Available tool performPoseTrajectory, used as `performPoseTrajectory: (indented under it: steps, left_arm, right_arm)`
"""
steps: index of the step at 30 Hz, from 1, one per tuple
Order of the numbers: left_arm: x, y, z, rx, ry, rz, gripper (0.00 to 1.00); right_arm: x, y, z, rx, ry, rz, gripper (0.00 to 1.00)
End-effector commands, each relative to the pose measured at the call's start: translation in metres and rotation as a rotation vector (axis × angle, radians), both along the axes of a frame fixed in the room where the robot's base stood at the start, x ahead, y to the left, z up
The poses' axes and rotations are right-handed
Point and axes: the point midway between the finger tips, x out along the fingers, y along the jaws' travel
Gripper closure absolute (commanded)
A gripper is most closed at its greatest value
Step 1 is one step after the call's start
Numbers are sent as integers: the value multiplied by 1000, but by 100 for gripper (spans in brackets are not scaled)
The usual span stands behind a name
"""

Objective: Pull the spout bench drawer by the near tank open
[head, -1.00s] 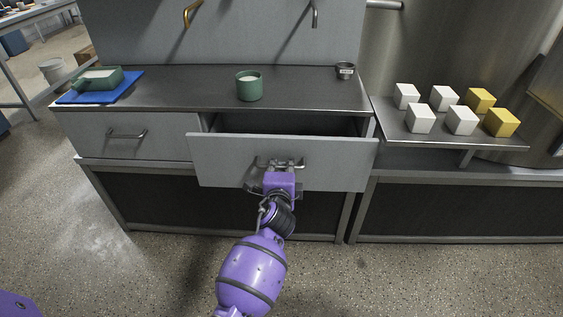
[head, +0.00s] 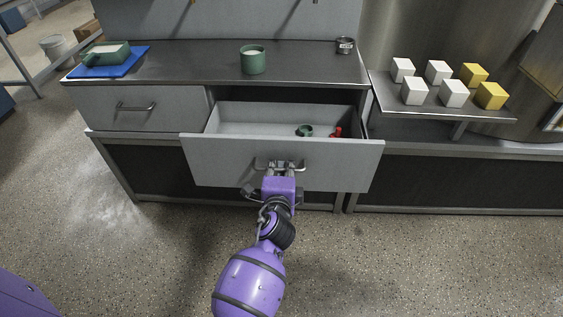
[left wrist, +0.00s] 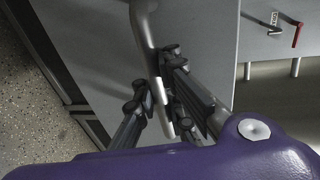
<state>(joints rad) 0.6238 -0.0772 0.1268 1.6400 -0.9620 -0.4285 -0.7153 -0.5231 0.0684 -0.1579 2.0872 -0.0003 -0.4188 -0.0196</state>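The spout bench drawer by the tank (head: 222,158) is the right-hand one and stands partly open, with its inside showing. A small green item (head: 304,131) and a small red item (head: 336,132) lie in it. My left gripper (head: 280,168) is at the bar handle on its front. In the left wrist view the fingers (left wrist: 157,88) lie on either side of the handle bar (left wrist: 147,28) and look closed around it. The bench's left drawer (head: 100,105) is shut. My right gripper is not in view.
A green cup (head: 253,60) and a small dark cup (head: 345,46) stand on the bench top (head: 200,62). A blue mat (head: 128,68) with a green item is at left. White and yellow blocks (head: 454,93) sit on a shelf at right. The floor (head: 400,260) in front is clear.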

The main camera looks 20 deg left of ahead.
Motion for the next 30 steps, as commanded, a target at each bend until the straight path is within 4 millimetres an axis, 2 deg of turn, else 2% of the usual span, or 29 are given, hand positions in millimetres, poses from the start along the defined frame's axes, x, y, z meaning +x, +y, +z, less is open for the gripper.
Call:
performPoseTrajectory:
  steps: [1, 13, 20, 30]
  left_arm:
    - [1, -1, 6, 2, -11, -2, 100]
    - [0, -2, 6, 2, -11, -3, 100]
    - [-1, -1, 4, 1, -8, -2, 71]
    - [-3, -1, 2, 1, -4, -1, 71]
  right_arm:
    - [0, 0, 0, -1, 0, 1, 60]
    - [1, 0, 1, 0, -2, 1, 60]
    - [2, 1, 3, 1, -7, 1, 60]
    - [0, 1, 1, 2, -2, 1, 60]
